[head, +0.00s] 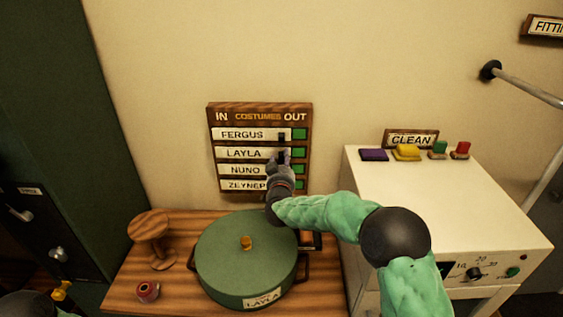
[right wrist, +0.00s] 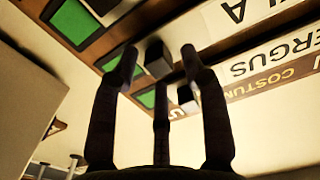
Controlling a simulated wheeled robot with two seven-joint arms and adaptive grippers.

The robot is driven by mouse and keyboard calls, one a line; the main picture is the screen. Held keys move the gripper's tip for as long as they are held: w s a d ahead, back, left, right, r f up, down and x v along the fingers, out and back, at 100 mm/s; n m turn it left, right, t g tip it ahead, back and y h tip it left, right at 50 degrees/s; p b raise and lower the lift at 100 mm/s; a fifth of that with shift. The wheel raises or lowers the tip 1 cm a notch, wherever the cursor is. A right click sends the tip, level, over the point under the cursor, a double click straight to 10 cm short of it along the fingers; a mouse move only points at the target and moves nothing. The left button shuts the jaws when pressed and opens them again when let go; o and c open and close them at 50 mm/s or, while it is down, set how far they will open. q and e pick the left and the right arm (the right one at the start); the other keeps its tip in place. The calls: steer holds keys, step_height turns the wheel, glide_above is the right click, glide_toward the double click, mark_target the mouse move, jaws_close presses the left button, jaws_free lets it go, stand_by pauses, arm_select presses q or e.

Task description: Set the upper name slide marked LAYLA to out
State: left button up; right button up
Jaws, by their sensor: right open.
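The wooden name board (head: 259,107) hangs on the wall, with IN at left and OUT at right. Its LAYLA row (head: 243,153) is second from the top, below FERGUS (head: 242,134). In the right wrist view, upside down, the dark LAYLA knob (right wrist: 158,58) sits beside its green square (right wrist: 115,55), on the name's side. My right gripper (head: 279,160) is at this row, open. In the wrist view its fingertips (right wrist: 158,62) appear on both sides of the knob; I cannot tell whether they touch it.
A green lidded pot (head: 225,250), also labelled LAYLA, stands on the wooden table below the board. A wooden spool (head: 150,228) and a small red item (head: 147,291) are at left. A white cabinet (head: 460,200) with coloured items stands at right.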

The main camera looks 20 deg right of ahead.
jaws_close()
steer(key=d, duration=0.1)
steer(key=s+d+b, duration=0.1)
steer(key=d, duration=0.1)
steer(key=s+d+b, duration=0.1)
steer(key=d, duration=0.1)
steer(key=shift+s+d+r, duration=0.1)
steer(key=shift+d, duration=0.15)
steer(key=shift+r, duration=0.1)
jaws_free()
steer(key=shift+s+a, duration=0.1)
steer(key=shift+s, duration=0.05)
